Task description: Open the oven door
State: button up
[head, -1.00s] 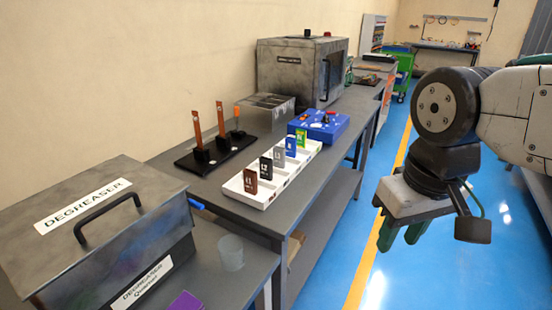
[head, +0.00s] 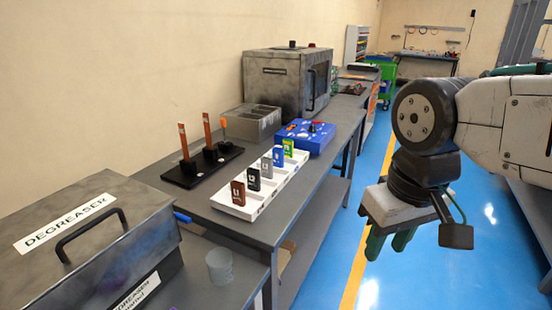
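The oven (head: 272,88) is a grey metal box at the far end of the bench in the head view. Its door (head: 318,83) is on the side facing right, seen at a steep angle, with a dark panel and a dark upright handle. The door looks shut. My gripper (head: 390,245) hangs over the aisle at the right, well in front of the oven and apart from everything. Its two green fingers point down with a gap between them, and nothing shows in the gap.
A degreaser box (head: 120,215) stands at the near left. The bench holds a black stand with copper bars (head: 205,165), a white tray (head: 240,210), a grey bin (head: 250,122) and a blue box (head: 300,139). The blue floor aisle right of the bench is clear.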

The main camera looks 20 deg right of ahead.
aim_at(307, 109)
jog(key=z, duration=0.5)
jog(key=k, duration=0.65)
jog(key=z, duration=0.8)
jog(key=i, duration=0.55)
jog(key=u, duration=0.55)
jog(key=i, duration=0.7)
jog(key=u, duration=0.7)
jog(key=k, duration=0.65)
jog(key=z, duration=0.6)
jog(key=i, duration=0.6)
jog(key=z, duration=0.6)
